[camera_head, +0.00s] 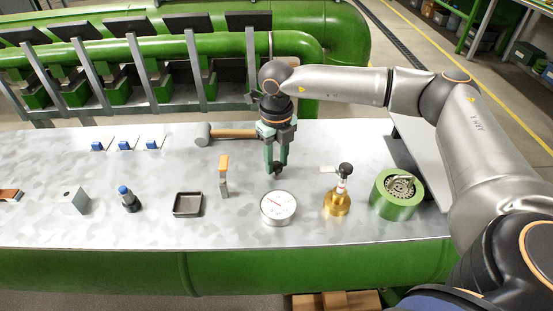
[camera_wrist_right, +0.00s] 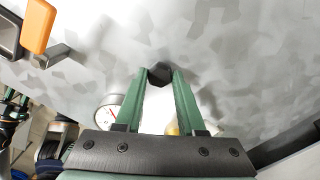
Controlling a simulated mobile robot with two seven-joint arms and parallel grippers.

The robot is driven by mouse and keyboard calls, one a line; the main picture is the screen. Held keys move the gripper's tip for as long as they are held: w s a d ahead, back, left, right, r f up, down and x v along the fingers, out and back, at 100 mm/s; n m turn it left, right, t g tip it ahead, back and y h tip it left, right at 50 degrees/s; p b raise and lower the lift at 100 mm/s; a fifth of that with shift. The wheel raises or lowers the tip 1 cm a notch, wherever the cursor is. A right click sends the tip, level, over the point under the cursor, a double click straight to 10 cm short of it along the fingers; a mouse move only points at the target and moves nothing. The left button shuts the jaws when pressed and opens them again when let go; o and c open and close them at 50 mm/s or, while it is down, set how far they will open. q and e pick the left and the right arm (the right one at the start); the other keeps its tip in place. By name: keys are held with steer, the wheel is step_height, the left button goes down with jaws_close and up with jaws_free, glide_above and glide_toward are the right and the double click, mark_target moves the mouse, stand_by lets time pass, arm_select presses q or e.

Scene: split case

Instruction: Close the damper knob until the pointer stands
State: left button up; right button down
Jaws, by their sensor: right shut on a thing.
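My right gripper (camera_head: 277,168) comes down from above behind the dial gauge, its green fingers pointing at the table. The fingers are shut on a small black knob (camera_wrist_right: 160,73), which sits between the fingertips in the right wrist view. In the head view the knob is mostly hidden by the fingers. The round white gauge (camera_head: 278,207) lies just in front of the gripper, with a thin red pointer on its face; part of it also shows in the wrist view (camera_wrist_right: 108,112). The scale is too small to read.
A brass valve (camera_head: 337,204) and a green round housing (camera_head: 397,194) stand right of the gauge. An orange-handled lever (camera_head: 224,175) and a dark tray (camera_head: 188,204) stand left. A mallet (camera_head: 228,133) lies behind, close to the gripper. Green pipes (camera_head: 175,48) run along the back.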

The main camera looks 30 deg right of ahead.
mark_target(277, 165)
steer(key=shift+n, duration=0.3)
steer(key=n, duration=0.5)
steer(key=shift+b, duration=0.35)
arm_select(q)
steer(key=shift+w+d+f+b, duration=0.3)
steer(key=shift+d+b, duration=0.05)
steer(key=shift+d, duration=0.15)
arm_select(e)
steer(key=n, duration=0.5)
arm_select(q)
steer(key=shift+f, duration=0.1)
steer(key=shift+s+a, duration=0.1)
steer(key=shift+a, duration=0.05)
arm_select(e)
steer(key=c, duration=0.5)
jaws_free()
step_height(277, 165, up, 13)
steer(key=shift+f, duration=0.2)
